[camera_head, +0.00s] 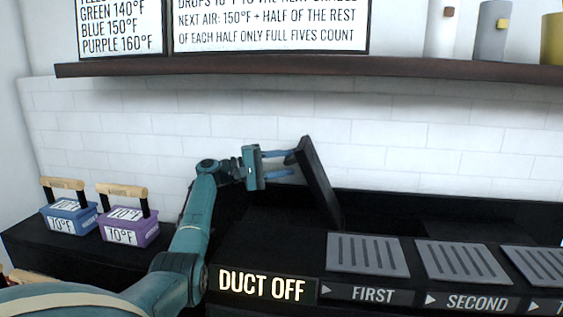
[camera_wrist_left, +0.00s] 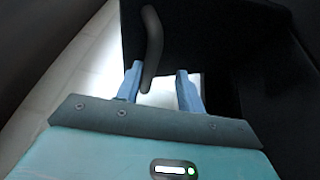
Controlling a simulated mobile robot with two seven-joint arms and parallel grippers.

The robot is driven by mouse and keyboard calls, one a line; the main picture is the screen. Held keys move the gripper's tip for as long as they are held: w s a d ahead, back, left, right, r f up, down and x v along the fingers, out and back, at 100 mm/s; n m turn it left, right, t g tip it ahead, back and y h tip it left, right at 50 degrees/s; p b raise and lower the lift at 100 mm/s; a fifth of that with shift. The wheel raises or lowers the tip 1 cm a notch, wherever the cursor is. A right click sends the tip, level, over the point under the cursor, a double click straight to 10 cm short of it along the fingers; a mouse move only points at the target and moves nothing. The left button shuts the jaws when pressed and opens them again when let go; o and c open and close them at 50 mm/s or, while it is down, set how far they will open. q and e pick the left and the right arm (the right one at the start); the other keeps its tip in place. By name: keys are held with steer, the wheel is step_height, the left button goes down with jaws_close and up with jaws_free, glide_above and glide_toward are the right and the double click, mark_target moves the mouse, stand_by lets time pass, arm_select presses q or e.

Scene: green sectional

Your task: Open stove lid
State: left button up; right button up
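The black stove lid (camera_head: 318,183) stands raised and steeply tilted, its top edge leaning left, above the dark stove body (camera_head: 265,228). Its dark curved handle (camera_wrist_left: 152,45) shows in the left wrist view. My left gripper (camera_head: 287,163) is at the lid's left side, near its upper end. Its two blue fingers are apart in the left wrist view (camera_wrist_left: 160,88). The handle reaches down between them, close to the left finger, and I see no clear grip on it. The stove's inside is too dark to make out. My right gripper is in neither view.
A blue box (camera_head: 70,217) and a purple box (camera_head: 130,228), each labelled 70°F, stand on the black counter at left. A DUCT OFF sign (camera_head: 262,285) and several grey grilles (camera_head: 367,255) are at front right. A brown shelf (camera_head: 310,70) runs above.

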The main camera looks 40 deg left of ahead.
arm_select(q)
steer(key=shift+f, duration=0.1)
step_height(320, 180, up, 10)
steer(key=p, duration=0.1)
steer(key=shift+r, duration=0.2)
stand_by(0.4)
steer(key=shift+f, duration=0.1)
